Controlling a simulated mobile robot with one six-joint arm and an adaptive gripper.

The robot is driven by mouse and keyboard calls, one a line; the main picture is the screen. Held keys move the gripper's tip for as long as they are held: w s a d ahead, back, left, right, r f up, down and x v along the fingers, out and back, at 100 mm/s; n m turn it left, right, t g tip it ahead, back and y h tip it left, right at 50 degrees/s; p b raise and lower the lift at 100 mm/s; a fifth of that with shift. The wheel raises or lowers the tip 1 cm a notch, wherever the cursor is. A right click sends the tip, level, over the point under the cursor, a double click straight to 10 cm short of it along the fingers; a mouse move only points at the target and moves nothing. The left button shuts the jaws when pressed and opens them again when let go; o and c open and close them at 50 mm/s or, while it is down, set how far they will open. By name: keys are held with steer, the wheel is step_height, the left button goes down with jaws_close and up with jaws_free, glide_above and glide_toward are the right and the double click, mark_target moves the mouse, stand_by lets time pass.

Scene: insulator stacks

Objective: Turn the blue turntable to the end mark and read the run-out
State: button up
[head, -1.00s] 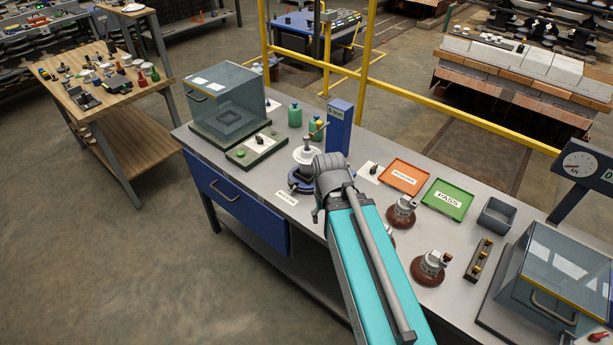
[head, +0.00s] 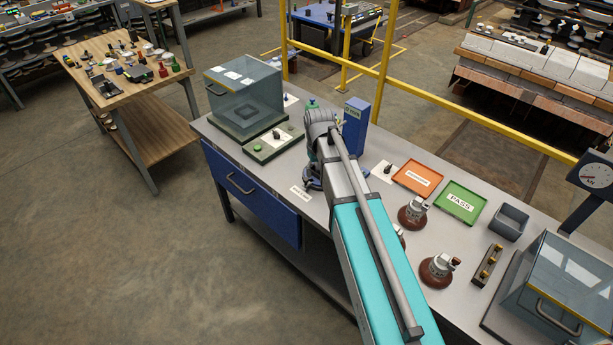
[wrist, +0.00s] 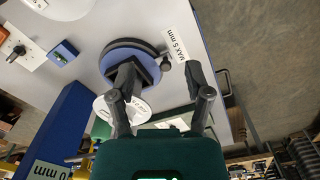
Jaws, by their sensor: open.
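The blue turntable (wrist: 115,65) lies on the grey bench in the upper middle of the wrist view, with a dark disc along its far rim. A small dark knob (wrist: 164,64) shows at its right edge. A white insulator part (wrist: 138,106) shows below it, partly behind a finger. My gripper (wrist: 160,75) is open, one finger in front of the turntable and the other right of the knob; contact cannot be told. In the head view my arm hides most of the turntable (head: 311,184) and my gripper.
A blue post (head: 354,126) stands behind the turntable. A "MAX 5 mm" label (wrist: 182,46) lies beside it. A clear-walled box (head: 244,98) and a green control panel (head: 273,143) are left. Orange (head: 418,177) and green (head: 460,203) trays and brown-based insulators (head: 439,270) are right.

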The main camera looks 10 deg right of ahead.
steer(key=r+n+p, duration=0.1)
steer(key=r, duration=0.1)
glide_above(306, 179)
steer(key=shift+w+f, duration=0.1)
steer(key=shift+f, duration=0.1)
steer(key=shift+f, duration=0.1)
step_height(306, 179, down, 14)
steer(key=b, duration=1.3)
steer(key=shift+r+b, duration=0.2)
steer(key=shift+b, duration=0.15)
jaws_close()
stand_by(0.4)
